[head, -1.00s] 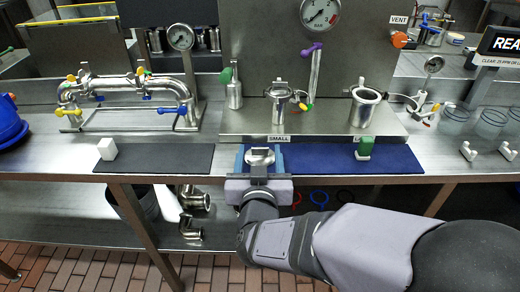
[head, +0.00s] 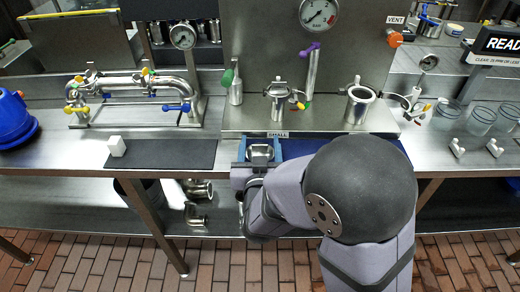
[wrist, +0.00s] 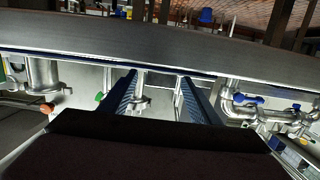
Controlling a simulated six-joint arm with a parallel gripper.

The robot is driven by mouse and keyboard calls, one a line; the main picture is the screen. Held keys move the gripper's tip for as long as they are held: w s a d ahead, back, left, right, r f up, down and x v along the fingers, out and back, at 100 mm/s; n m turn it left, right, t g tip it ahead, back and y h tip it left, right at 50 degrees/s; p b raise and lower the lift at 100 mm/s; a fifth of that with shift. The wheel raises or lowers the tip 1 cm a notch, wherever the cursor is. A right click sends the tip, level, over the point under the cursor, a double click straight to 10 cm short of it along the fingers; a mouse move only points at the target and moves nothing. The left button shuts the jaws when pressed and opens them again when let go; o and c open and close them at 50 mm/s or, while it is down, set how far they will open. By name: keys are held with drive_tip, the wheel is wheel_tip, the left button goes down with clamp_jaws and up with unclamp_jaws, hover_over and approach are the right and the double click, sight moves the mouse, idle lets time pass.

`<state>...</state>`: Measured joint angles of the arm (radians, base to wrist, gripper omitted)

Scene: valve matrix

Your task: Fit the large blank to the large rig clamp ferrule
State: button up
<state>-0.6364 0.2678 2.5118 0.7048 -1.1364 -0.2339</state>
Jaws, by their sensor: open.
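The large ferrule (head: 357,106) is the wide upright steel cup on the right of the rig; it also shows at the left of the wrist view (wrist: 45,74). The smaller ferrule (head: 281,104) stands to its left above the SMALL label. My gripper (head: 260,150) is open in front of the rig's base, left of the large ferrule. Its two blue fingers show apart in the wrist view (wrist: 158,98), with nothing seen gripped. A grey metallic shape shows between the fingers in the head view; I cannot tell what it is. I cannot identify the large blank; my arm hides most of the blue mat.
A white block (head: 117,146) sits on the dark mat (head: 180,154) at left. A piped steel assembly (head: 130,90) stands behind it. White fittings (head: 494,147) and glass beakers (head: 482,119) stand at right. The bench front is clear left of the dark mat.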

sight(254, 151)
drive_tip(key=c, duration=1.2)
drive_tip(key=shift+r, duration=0.1)
drive_tip(key=shift+c, duration=0.2)
wheel_tip(254, 151, up, 10)
drive_tip(key=p, duration=0.2)
drive_tip(key=shift+p, duration=0.3)
drive_tip(key=f, duration=0.1)
drive_tip(key=a+f, duration=0.1)
drive_tip(key=f+h+b, duration=0.1)
drive_tip(key=shift+w+a+f+m, duration=0.15)
drive_tip(key=shift+w+a+m, duration=0.15)
drive_tip(key=shift+m, duration=0.1)
drive_tip(key=d+m+g+h+p, duration=0.3)
drive_tip(key=d+m+h+p, duration=0.5)
drive_tip(key=d, duration=0.7)
drive_tip(key=w+d+r+n+t+p, duration=0.1)
drive_tip(key=w+d+r+n+p, duration=0.1)
drive_tip(key=w+d+r+p, duration=0.4)
drive_tip(key=w+d+r, duration=0.5)
drive_tip(key=d, duration=0.3)
drive_tip(key=shift+w+d+r+n+y, duration=0.2)
drive_tip(key=shift+d+r+n+y, duration=0.1)
drive_tip(key=shift+r+n+y, duration=0.1)
